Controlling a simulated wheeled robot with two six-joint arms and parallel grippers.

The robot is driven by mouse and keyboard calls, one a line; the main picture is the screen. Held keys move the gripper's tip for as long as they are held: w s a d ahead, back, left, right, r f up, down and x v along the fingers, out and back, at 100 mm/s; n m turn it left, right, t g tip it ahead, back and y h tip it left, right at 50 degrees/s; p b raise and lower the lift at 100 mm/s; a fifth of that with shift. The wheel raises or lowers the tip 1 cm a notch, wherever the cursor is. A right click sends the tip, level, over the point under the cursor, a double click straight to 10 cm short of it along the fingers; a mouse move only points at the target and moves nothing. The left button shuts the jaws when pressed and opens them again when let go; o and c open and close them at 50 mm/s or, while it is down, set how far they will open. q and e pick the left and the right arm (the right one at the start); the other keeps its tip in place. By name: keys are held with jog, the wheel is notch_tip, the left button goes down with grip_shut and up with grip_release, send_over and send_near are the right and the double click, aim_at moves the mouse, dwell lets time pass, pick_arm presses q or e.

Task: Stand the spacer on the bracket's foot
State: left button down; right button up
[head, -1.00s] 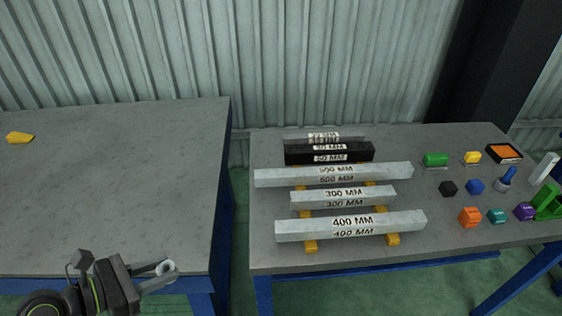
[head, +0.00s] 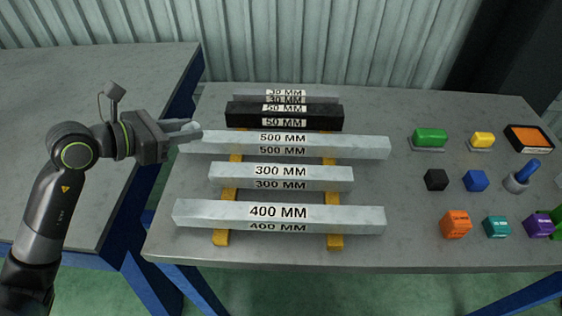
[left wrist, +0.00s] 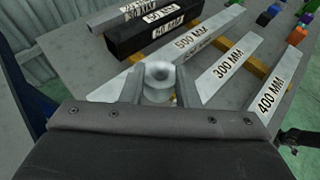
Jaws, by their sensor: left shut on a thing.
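My left gripper (head: 182,130) is shut on the spacer, a pale grey hollow round piece (left wrist: 159,82), seen between its fingers in the left wrist view. In the head view the gripper is near the left end of the 500 mm bar, and the spacer is small and hard to separate from the fingers. I cannot pick out the bracket or its foot for certain. My right gripper is not in the head view.
Bars marked 500 mm (head: 340,146), 300 mm (head: 225,176) and 400 mm (head: 350,217) lie across yellow rails (head: 335,240). Black (head: 240,117) and grey bars lie behind. Several coloured blocks, including an orange one (head: 456,224), stand right. The left table (head: 60,100) is mostly bare.

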pick_arm(q)
jog(key=shift+w+r, duration=0.2)
jog(key=shift+w, duration=0.2)
notch_tip(320, 180, down, 10)
jog(key=shift+b, duration=0.45)
jog(key=shift+f+b, duration=0.6)
jog(key=shift+b, duration=0.05)
jog(key=c, duration=1.4)
grip_release()
jog(key=shift+r, duration=0.15)
